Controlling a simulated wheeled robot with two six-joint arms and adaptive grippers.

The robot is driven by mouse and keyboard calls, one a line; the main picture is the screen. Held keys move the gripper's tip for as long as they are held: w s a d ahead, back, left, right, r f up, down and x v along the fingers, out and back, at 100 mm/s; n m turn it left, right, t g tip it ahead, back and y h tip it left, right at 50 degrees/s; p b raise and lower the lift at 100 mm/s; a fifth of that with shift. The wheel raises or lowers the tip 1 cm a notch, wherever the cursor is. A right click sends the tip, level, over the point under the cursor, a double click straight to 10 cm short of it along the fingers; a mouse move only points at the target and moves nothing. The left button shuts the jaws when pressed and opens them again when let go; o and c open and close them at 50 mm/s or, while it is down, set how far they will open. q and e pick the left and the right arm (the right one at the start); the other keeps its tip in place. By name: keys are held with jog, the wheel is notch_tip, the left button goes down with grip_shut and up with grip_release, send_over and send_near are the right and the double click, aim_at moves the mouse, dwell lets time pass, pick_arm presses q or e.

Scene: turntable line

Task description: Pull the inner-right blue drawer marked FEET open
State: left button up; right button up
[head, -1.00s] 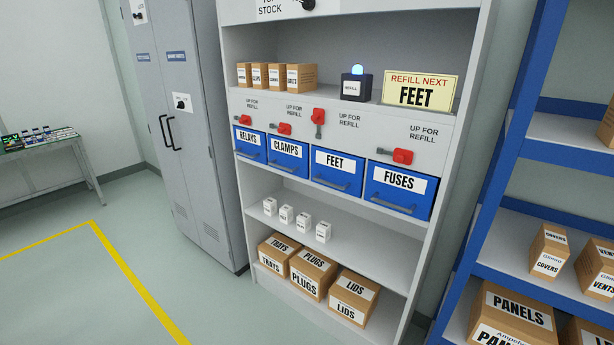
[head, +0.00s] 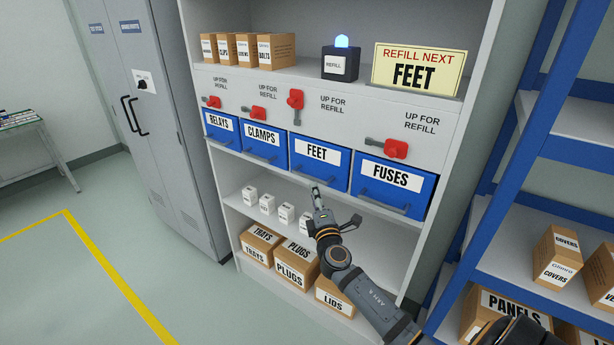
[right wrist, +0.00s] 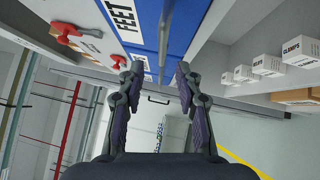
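The blue FEET drawer (head: 302,165) is the third from the left in the row and looks shut, flush with its neighbours. The red lever (head: 296,100) above it points up; the other levers lie sideways. My right gripper (head: 336,205) is just in front of and below the FEET drawer in the head view. In the right wrist view its two fingers (right wrist: 158,78) are spread apart, with the FEET drawer front (right wrist: 150,35) and its grey handle (right wrist: 165,40) ahead, between the fingertips. I see nothing gripped. My left gripper is not in view.
The FUSES drawer (head: 395,187) is to the right and the CLAMPS drawer (head: 262,143) to the left. Small white boxes (head: 267,203) stand on the shelf below. A blue rack (head: 500,190) stands close on the right. The floor at left is open.

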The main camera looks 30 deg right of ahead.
aim_at(311, 179)
jog(key=x, duration=0.9)
jog(key=shift+f+p, duration=0.2)
jog(key=shift+p, duration=0.2)
jog(key=shift+s, duration=0.1)
grip_shut()
